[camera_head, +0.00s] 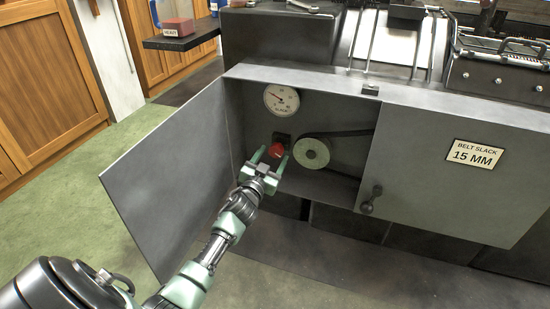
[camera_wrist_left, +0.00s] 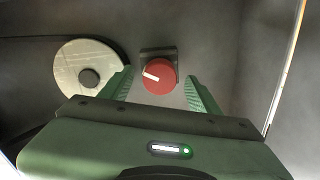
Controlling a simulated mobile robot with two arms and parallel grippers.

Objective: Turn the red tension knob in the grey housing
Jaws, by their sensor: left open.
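The red tension knob (camera_head: 277,150) sits at the back of the open grey housing (camera_head: 240,120), below a round gauge. In the wrist view the left gripper (camera_wrist_left: 160,88) has a finger on either side of the knob, with gaps on both sides. My right gripper is not in view.
A pale pulley (camera_head: 311,152) with a dark belt (camera_head: 350,133) is right of the knob. The gauge (camera_head: 281,99) is above. The housing's door (camera_head: 170,185) stands open at left. A closed panel with a handle (camera_head: 371,200) and a "BELT SLACK 15 MM" label (camera_head: 474,155) is at right.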

